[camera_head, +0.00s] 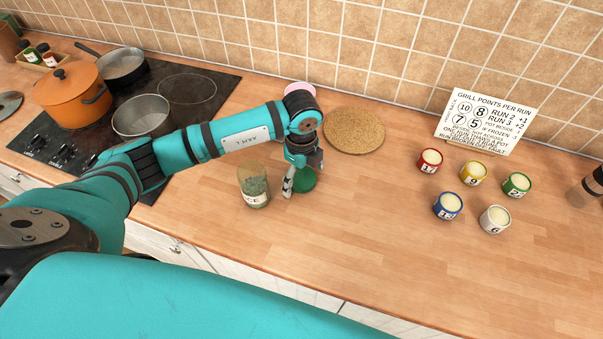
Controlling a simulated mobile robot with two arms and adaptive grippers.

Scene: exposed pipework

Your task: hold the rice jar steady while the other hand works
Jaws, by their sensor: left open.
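The rice jar (254,189) is a clear glass jar with a pale label ending in "CE" and greenish contents. It stands upright on the wooden counter, right of the hob. My left gripper (299,181) is open, pointing down just right of the jar, apart from it. A green round object (304,179) is behind and partly hidden by the gripper; I cannot tell whether they touch. My right gripper is not in view.
An orange pot (73,92), a saucepan (123,66) and a grey pot (141,116) are on the hob (187,98). A cork mat (354,132) lies behind the gripper. Several numbered cups, including a blue one (448,207), stand before a sign (491,120). The front-middle counter is clear.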

